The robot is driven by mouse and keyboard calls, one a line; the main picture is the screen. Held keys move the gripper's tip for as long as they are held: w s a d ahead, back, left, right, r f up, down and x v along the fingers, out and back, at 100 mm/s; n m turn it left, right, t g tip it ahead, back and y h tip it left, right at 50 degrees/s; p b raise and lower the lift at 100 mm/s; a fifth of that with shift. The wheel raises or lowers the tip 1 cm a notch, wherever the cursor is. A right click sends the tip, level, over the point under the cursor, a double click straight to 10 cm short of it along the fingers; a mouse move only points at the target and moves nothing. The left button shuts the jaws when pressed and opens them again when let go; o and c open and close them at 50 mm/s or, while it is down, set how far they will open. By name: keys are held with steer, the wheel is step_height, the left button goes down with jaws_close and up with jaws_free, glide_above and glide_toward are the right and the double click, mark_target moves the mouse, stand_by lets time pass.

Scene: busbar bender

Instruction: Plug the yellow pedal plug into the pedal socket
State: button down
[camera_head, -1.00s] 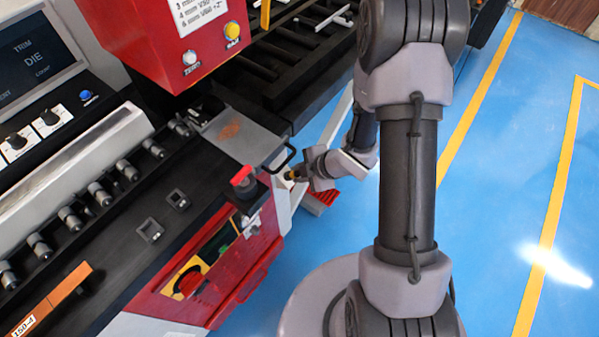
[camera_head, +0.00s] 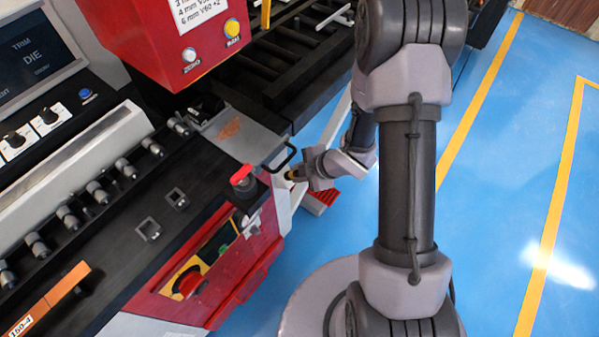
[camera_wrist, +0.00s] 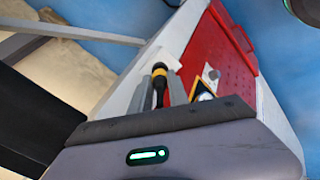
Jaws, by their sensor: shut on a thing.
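My gripper (camera_wrist: 159,88) shows in the wrist view with its grey fingers shut on the yellow pedal plug (camera_wrist: 159,85), a yellow and black piece between them. The plug points toward the machine's white side panel (camera_wrist: 190,30). I cannot tell whether it touches the panel. In the head view, my gripper (camera_head: 297,175) is low at the machine's right end, close beside that panel, with a small yellow spot at its tip. The pedal socket cannot be made out clearly; the plug and fingers may hide it.
A red foot pedal (camera_head: 325,198) is on the blue floor under my gripper. Floor to the right is clear.

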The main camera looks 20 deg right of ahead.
steer(key=shift+b+x, duration=0.6)
steer(key=shift+x, duration=0.25)
steer(key=c, duration=1.2)
jaws_free()
steer(key=shift+o, duration=0.2)
steer(key=p+v, duration=0.8)
steer(key=v, duration=0.9)
steer(key=shift+s+d+r, duration=0.1)
steer(key=shift+d+r, duration=0.05)
